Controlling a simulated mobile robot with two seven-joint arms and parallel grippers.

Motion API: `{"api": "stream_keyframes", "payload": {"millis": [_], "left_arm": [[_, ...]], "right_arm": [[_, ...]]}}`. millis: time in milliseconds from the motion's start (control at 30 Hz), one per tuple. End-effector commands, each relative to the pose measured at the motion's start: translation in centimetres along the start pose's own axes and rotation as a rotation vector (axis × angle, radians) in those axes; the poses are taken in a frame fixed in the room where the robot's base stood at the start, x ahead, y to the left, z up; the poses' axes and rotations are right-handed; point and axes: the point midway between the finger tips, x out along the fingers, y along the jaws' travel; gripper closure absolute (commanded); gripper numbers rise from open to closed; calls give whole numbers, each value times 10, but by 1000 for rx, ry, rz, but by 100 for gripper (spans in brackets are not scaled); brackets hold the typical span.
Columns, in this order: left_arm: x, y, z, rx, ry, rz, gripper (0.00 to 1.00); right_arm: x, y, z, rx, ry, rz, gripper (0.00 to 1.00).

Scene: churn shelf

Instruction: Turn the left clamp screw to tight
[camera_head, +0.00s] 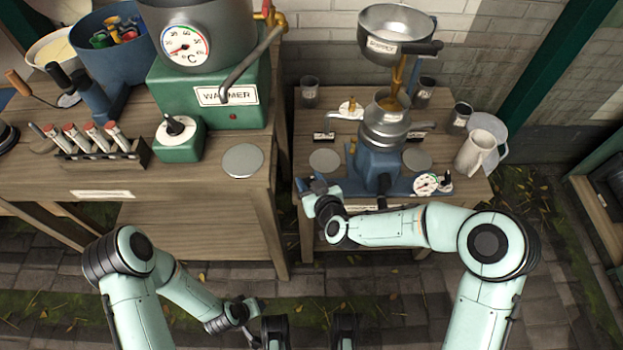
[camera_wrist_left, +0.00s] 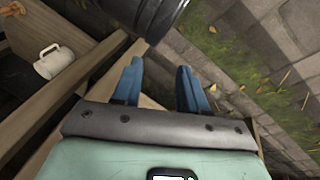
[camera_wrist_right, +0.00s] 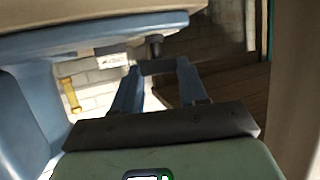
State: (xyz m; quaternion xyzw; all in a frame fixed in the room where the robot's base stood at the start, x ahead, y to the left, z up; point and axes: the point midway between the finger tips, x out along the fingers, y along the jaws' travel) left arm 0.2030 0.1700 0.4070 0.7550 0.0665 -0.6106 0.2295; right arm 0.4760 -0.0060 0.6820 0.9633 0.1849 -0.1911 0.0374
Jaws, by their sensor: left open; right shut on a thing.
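The blue separator (camera_head: 378,165) stands on the right-hand wooden table, its blue base reaching the front edge. My right gripper (camera_head: 308,187) is at the left end of that base, by the table's front left corner. In the right wrist view the left clamp screw (camera_wrist_right: 155,45) hangs below the blue base as a short dark stem. Its dark crossbar lies between the blue fingertips of my right gripper (camera_wrist_right: 158,70), which is shut on it. The screw is hidden in the head view. My left gripper (camera_wrist_left: 160,82) is open and empty, low in front of the tables.
The left-hand table holds a green warmer (camera_head: 215,90), a rack of tubes (camera_head: 100,145) and a round grey plate (camera_head: 243,160). On the right-hand table are a white jug (camera_head: 478,152) and a small dial (camera_head: 426,184). The paved floor before the tables is free.

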Motion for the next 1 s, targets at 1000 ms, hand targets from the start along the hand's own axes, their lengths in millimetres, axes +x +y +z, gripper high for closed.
{"api": "stream_keyframes", "payload": {"millis": [1000], "left_arm": [[-30,10,38,9,-118,7,57]], "right_arm": [[2,-6,2,154,-4,367,88]]}}
